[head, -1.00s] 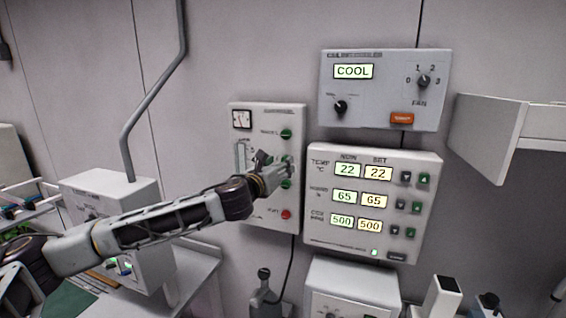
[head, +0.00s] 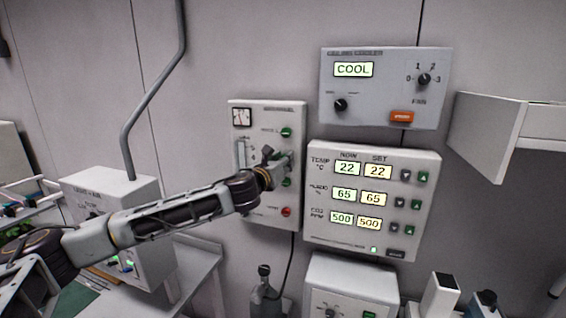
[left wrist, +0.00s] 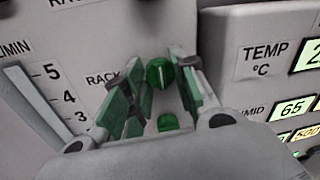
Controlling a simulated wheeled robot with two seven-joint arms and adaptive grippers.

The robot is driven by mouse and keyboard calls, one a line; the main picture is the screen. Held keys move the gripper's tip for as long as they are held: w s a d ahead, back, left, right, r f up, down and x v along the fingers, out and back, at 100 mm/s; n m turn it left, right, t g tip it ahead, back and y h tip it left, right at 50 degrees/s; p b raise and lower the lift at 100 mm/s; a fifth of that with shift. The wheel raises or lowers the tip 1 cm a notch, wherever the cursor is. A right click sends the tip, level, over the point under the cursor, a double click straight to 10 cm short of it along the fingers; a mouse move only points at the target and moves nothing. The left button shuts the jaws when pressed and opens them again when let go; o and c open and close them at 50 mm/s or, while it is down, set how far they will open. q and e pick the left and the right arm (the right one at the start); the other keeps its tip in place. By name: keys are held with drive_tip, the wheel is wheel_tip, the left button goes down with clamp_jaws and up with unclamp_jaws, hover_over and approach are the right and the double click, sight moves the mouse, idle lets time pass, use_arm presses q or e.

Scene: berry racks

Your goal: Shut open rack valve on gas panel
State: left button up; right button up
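The gas panel (head: 262,112) is a pale box on the wall with a gauge, a flow scale, a column of green knobs and a red button. My left gripper (head: 280,160) is in front of its middle green knob, which it hides in the head view. In the left wrist view the green knob (left wrist: 160,73) shows between the spread fingers of my left gripper (left wrist: 157,66), its pale mark close to vertical. The fingers look open, with gaps to the knob. A "RACK" label beside it is partly covered by a finger. Another green knob (left wrist: 168,122) is below. My right gripper is out of view.
The climate display panel (head: 325,240) is close on the right, with the cooler box (head: 372,110) above it. A red button (head: 286,211) is low on the gas panel. A grey box (head: 110,185) with a pipe stands at left. An open cabinet (head: 490,135) juts out at right.

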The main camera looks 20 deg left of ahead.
use_arm(q)
drive_tip(key=c, duration=0.4)
drive_tip(key=shift+f+n, duration=0.1)
drive_tip(key=shift+n, duration=0.2)
drive_tip(key=n+b, duration=0.2)
drive_tip(key=n, duration=0.5)
drive_tip(key=n+t+y+b, duration=0.1)
drive_tip(key=n+b, duration=0.1)
drive_tip(key=n, duration=0.4)
drive_tip(key=shift+d+f+n+b, duration=0.2)
drive_tip(key=shift+n+b, duration=0.2)
drive_tip(key=n+y+b, duration=0.1)
drive_tip(key=n, duration=0.3)
drive_tip(key=shift+n, duration=0.4)
drive_tip(key=shift+c, duration=0.2)
